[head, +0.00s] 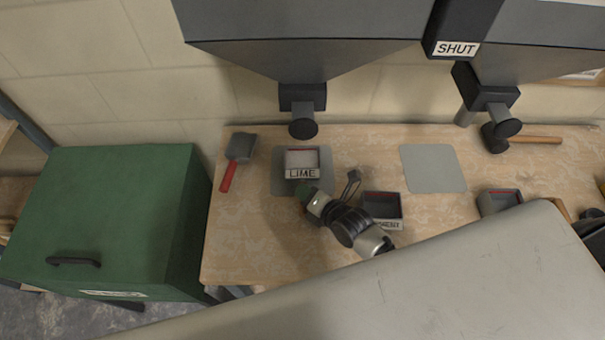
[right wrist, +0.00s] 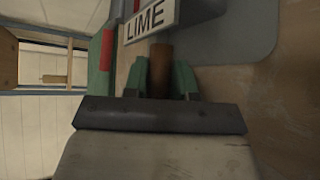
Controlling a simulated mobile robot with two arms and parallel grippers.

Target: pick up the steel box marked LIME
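The steel box marked LIME (head: 301,159) stands on a grey mat (head: 283,184) on the bench, under a hopper spout. Its label is toward me. In the right wrist view the LIME label (right wrist: 151,20) is at the top, and a brown round handle (right wrist: 160,70) sticks out from below it. My right gripper (head: 309,192) is at the near side of the box. Its two green fingers lie close on both sides of the handle and look shut on it. In the head view the gripper hides the handle.
Another steel box (head: 382,204) stands close right of my right wrist, its label partly hidden. A third box (head: 499,201) is farther right. A red-handled trowel (head: 239,150) lies left. An empty grey mat (head: 432,168) lies right. Hopper spouts (head: 303,126) hang above the bench's back.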

